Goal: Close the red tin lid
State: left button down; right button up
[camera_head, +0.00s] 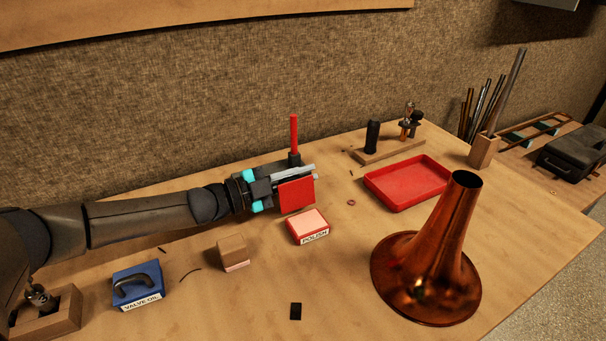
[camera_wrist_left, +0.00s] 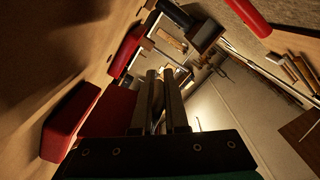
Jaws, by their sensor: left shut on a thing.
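The red tin (camera_head: 308,233), with a white label that seems to read POLISH, sits on the bench with its pale pink top showing. A flat red lid (camera_head: 297,195) stands raised just behind it; I cannot tell whether the two touch. My left gripper (camera_head: 312,172) is at the lid's upper edge and shut on it. In the left wrist view, the two fingers (camera_wrist_left: 163,90) are close together, with the dark red lid (camera_wrist_left: 108,115) beside them and the tin (camera_wrist_left: 68,120) to the left. My right gripper is not in view.
A red tray (camera_head: 410,199) and a copper horn bell (camera_head: 430,265) stand to the right. A wooden block (camera_head: 232,247) and a blue valve oil box (camera_head: 137,290) lie left of the tin. A red upright rod (camera_head: 294,135) stands behind the gripper. Bench in front of the tin is mostly clear.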

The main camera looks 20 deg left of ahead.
pick_arm(q)
jog(key=shift+w+a+r, duration=0.15)
jog(key=shift+r, duration=0.1)
jog(key=c, duration=0.9)
grip_release()
jog(key=shift+f, duration=0.15)
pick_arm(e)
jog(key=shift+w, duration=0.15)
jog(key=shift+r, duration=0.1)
pick_arm(q)
jog(key=shift+s+a, duration=0.1)
jog(key=shift+s, duration=0.25)
jog(key=shift+p+v, duration=0.85)
jog(key=shift+v, duration=2.6)
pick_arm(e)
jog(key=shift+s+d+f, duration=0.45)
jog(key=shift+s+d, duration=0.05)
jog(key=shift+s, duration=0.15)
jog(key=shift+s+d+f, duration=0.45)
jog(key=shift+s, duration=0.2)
